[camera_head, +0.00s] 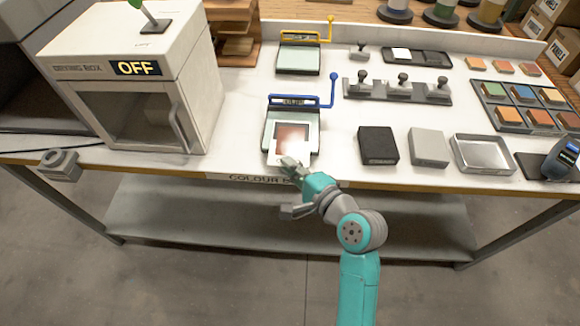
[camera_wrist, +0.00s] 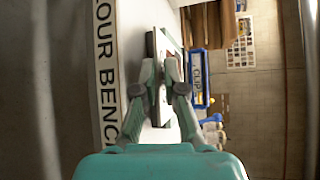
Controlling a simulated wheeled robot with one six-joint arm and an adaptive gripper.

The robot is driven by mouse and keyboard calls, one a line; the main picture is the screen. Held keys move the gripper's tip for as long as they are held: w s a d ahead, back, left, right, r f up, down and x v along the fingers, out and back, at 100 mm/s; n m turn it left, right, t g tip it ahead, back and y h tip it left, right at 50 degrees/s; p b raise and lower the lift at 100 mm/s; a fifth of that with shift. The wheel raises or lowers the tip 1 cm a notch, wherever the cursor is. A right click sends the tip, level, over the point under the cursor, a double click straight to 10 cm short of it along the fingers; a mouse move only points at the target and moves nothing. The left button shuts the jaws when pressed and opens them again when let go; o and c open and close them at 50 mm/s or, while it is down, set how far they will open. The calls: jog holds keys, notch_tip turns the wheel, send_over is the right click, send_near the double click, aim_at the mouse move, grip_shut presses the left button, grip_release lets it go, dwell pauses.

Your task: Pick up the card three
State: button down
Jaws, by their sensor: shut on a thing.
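A pale card with a reddish, smudged square (camera_head: 291,138), taken as card three, shows over the blue-handled press (camera_head: 310,112). No number is readable on it. My gripper (camera_head: 290,163) is at the card's near edge, above the front of the bench, and is shut on it. In the wrist view my gripper (camera_wrist: 161,75) has its two fingers close together, with the card (camera_wrist: 161,46) thin and nearly edge-on between and beyond them. I cannot tell whether the card still touches the press bed.
A yellow-handled press (camera_head: 299,60) stands behind. The drying box (camera_head: 140,80), marked OFF, is at left. A black block (camera_head: 378,146), a grey block (camera_head: 429,147) and a metal tray (camera_head: 483,154) stand to the right. A stamp rack (camera_head: 397,91) is behind them.

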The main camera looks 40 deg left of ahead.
jog(key=shift+s+d+f, duration=0.1)
jog(key=shift+s+d, duration=0.05)
jog(key=shift+s, duration=0.1)
jog(key=c, duration=1.2)
grip_release()
jog(key=shift+d, duration=0.1)
jog(key=v, duration=1.2)
